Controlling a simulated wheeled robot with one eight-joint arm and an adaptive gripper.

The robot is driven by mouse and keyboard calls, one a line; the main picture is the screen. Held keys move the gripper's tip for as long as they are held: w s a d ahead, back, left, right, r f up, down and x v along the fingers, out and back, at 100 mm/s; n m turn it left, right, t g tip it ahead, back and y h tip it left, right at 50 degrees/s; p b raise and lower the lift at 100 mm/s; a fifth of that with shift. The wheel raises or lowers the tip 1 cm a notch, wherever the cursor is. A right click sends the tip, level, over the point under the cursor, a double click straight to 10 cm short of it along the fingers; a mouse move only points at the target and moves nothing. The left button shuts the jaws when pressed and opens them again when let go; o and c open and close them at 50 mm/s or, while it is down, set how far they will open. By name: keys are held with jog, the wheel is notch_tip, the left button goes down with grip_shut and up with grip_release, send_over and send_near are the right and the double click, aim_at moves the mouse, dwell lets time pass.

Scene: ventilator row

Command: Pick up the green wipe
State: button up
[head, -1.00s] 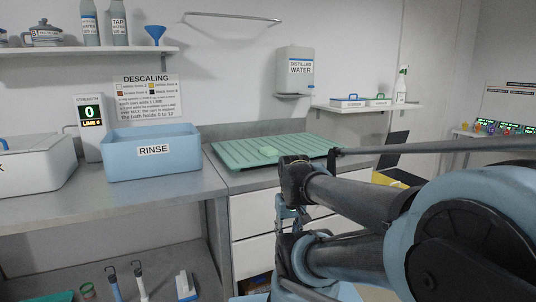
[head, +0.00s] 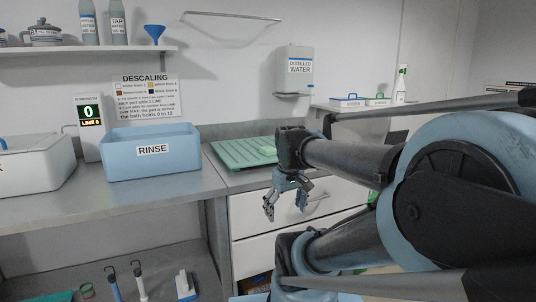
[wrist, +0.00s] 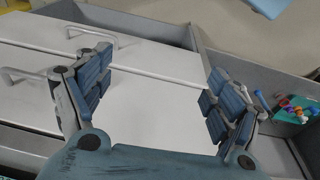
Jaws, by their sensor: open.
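A pale green, flat item (head: 267,150), which looks like the green wipe, lies on the green ribbed drain rack (head: 233,153) on the right counter. My arm hides the right part of the rack. My gripper (head: 285,207) is open and empty, pointing down in front of the white drawers, below the counter top and nearer than the rack. In the wrist view my gripper (wrist: 155,95) has its blue-padded fingers wide apart over the white drawer fronts. No wipe is visible between them there.
A blue RINSE tub (head: 153,152) stands on the left counter beside a white tub (head: 32,165). The white drawers (head: 250,211) have protruding handles. A wall shelf (head: 350,109) is behind my arm. In the wrist view a teal tray (wrist: 291,112) holds several coloured items.

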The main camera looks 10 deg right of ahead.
jog(key=w+r+n+g, duration=0.1)
jog(key=w+r+n, duration=0.8)
jog(key=w+r, duration=0.8)
notch_tip(320, 180, up, 11)
jog(key=n+g, duration=0.1)
jog(key=n, duration=0.9)
send_over(268, 148)
jog(key=f, duration=1.1)
jog(key=shift+w+a+f, duration=0.15)
jog(key=shift+a, duration=0.05)
jog(key=shift+w+d+f, duration=0.1)
jog(key=shift+d+f, duration=0.05)
jog(key=shift+f, duration=1.2)
jog(key=shift+d+f, duration=0.1)
jog(key=shift+f, duration=1.25)
jog(key=shift+c, duration=0.2)
jog(key=c, duration=0.9)
